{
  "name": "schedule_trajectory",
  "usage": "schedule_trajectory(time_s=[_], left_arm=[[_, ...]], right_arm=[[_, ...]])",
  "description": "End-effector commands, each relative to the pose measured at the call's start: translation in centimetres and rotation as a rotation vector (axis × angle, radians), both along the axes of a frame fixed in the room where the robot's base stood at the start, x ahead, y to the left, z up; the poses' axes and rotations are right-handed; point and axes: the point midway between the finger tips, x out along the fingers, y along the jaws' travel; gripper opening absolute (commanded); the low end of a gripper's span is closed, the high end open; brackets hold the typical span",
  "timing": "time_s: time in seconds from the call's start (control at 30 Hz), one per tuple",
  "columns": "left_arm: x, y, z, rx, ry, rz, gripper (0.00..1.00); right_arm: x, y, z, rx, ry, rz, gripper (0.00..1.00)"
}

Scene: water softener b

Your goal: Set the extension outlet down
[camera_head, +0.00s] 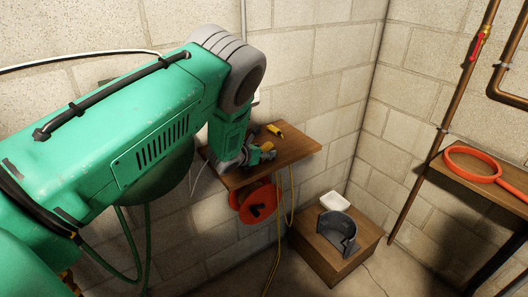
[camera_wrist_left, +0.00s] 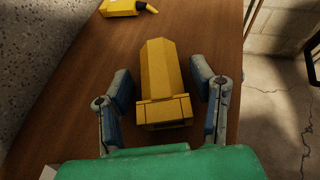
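The yellow block-shaped thing that I take for the extension outlet (camera_wrist_left: 163,75) lies on the wooden shelf, between the fingers of my left gripper (camera_wrist_left: 162,82) in the left wrist view. The fingers are spread, one on each side, with visible gaps to the block. In the head view my left gripper (camera_head: 258,157) is low over the shelf, with a bit of the yellow outlet (camera_head: 267,146) showing by its fingers. My right gripper is in neither view.
A second yellow tool (camera_wrist_left: 118,7) lies farther along the wooden shelf (camera_head: 298,145). An orange reel (camera_head: 257,204) and yellow cord (camera_head: 280,222) hang below it. A wooden box (camera_head: 325,262) holds a grey part (camera_head: 338,230) and white dish (camera_head: 334,201). An orange ring (camera_head: 468,163) lies on the right shelf.

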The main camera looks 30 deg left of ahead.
Motion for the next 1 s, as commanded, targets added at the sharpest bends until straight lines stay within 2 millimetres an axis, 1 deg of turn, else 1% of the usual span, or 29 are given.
schedule_trajectory(time_s=[0.27, 0.37, 0.47, 0.7, 0.8, 0.9, 1.0], left_arm=[[0.0, -0.1, 0.1, 0.000, 0.002, 0.000, 0.51], [-0.6, -0.1, 0.4, 0.000, 0.002, -0.001, 0.51], [-2.0, -0.1, 1.1, 0.002, 0.003, -0.001, 0.51], [-6.6, 0.0, 3.2, 0.002, 0.004, 0.000, 0.51], [-8.2, 0.0, 4.1, 0.002, 0.002, -0.001, 0.51], [-9.6, 0.1, 4.7, 0.000, 0.003, 0.001, 0.51], [-10.4, 0.1, 5.1, 0.001, 0.001, 0.000, 0.51]], right_arm=[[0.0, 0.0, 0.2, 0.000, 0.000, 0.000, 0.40], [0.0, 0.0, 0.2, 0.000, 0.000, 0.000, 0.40], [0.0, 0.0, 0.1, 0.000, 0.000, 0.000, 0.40], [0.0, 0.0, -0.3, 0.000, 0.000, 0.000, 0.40], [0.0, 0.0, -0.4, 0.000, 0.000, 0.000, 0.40], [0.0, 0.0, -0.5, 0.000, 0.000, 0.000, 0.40], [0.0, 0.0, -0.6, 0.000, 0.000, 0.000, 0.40]])
